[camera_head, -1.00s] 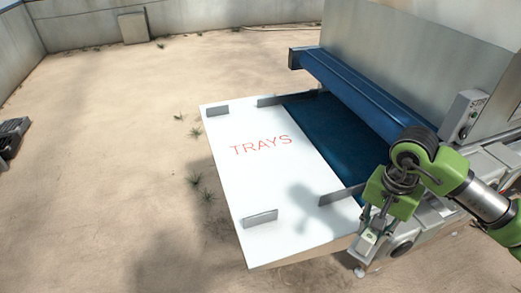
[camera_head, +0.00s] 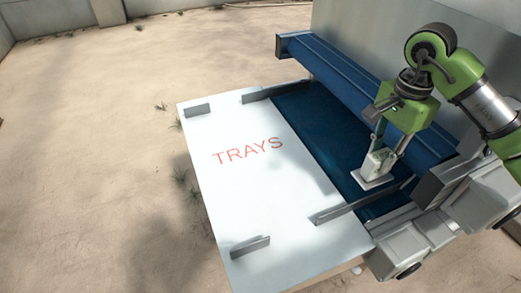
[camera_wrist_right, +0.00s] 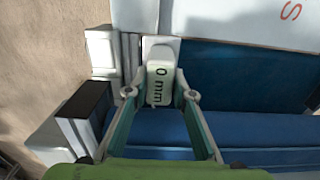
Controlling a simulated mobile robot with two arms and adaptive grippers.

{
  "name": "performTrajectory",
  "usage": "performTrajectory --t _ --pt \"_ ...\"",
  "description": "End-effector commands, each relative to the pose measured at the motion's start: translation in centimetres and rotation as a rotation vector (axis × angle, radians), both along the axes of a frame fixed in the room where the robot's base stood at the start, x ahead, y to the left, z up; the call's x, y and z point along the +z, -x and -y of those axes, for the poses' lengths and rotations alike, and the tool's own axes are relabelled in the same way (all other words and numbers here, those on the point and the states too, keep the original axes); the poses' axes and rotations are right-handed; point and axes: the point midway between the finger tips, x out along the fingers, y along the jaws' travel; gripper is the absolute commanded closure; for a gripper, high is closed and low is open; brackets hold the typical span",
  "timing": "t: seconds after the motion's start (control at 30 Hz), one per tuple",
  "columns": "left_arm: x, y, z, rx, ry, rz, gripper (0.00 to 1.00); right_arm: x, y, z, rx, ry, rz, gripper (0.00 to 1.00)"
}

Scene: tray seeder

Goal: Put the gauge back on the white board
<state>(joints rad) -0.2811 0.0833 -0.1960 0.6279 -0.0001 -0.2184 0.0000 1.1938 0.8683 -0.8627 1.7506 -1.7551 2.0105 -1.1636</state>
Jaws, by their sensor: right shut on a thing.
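The gauge is a small white block with a flat foot, held upright in the head view (camera_head: 371,180). In the right wrist view the gauge (camera_wrist_right: 160,50) shows the marking "0 mm". My right gripper (camera_head: 380,156) is shut on the gauge and points down over the near part of the blue belt. In the wrist view its two fingers (camera_wrist_right: 161,94) stand at either side of the block. The white board (camera_head: 225,185), marked "TRAYS", lies left of the gauge. I cannot tell whether the gauge's foot touches anything. My left gripper is not in view.
The blue belt (camera_head: 305,122) runs beside the board, under a blue crossbar (camera_head: 335,72). Low grey guides stand at the board's corners, one (camera_head: 250,246) at the near left and one (camera_head: 345,208) near the gauge. The board's middle is clear.

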Motion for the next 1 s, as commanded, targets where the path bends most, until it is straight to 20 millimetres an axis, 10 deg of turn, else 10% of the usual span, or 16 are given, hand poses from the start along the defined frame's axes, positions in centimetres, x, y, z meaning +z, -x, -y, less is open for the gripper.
performTrajectory --t 0.47,1.0 --pt "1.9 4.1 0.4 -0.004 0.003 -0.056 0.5 -3.0 -0.7 -7.5 0.008 -0.005 -0.005 1.0" --pt "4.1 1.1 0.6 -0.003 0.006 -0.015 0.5 -9.6 -1.4 -13.6 0.002 -0.001 -0.003 1.0"
